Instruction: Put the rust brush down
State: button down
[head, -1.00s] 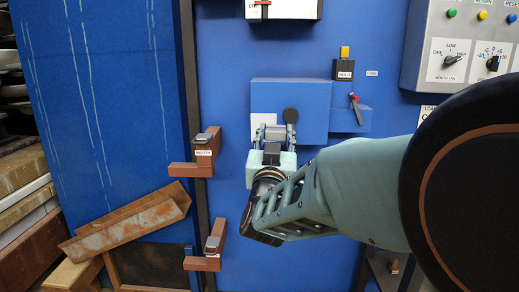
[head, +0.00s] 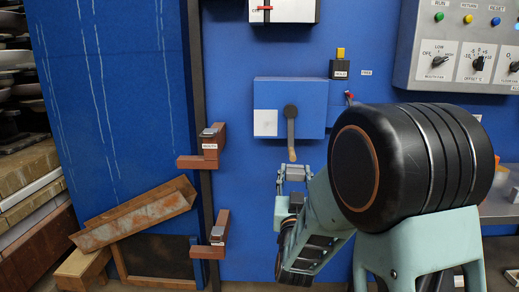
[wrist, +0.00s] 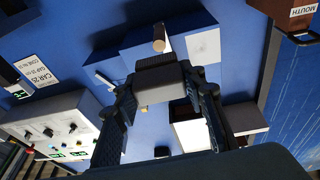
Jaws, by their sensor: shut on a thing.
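The rust brush, which I take to be the grey block with a dark ribbed side, shows in the wrist view (wrist: 160,76) between my fingertips. My gripper (wrist: 162,84) is shut on it from both sides. In the head view my gripper (head: 293,176) is in front of the blue wall panel, just below the lever's wooden tip. The brush (head: 294,172) is small there and partly hidden by the fingers. It is held in the air, and I see no surface touching it from below.
A blue box (head: 272,92) with a dark lever (head: 291,125) is just above my gripper. Two brown brackets (head: 211,148) (head: 216,240) are to the left. A control panel (head: 458,50) is upper right, and a grey ledge (head: 503,205) lies right, behind my arm.

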jog(key=s+d+f+n+y, duration=0.1)
jog(key=s+d+f+y, duration=0.2)
jog(key=f, duration=0.9)
notch_tip(320, 180, up, 39)
jog(key=p, duration=3.8)
jog(key=shift+d+f+h, duration=0.15)
jog(key=shift+d+h, duration=0.25)
jog(key=shift+d, duration=0.05)
jog(key=shift+w+d, duration=0.1)
jog(key=shift+w, duration=0.05)
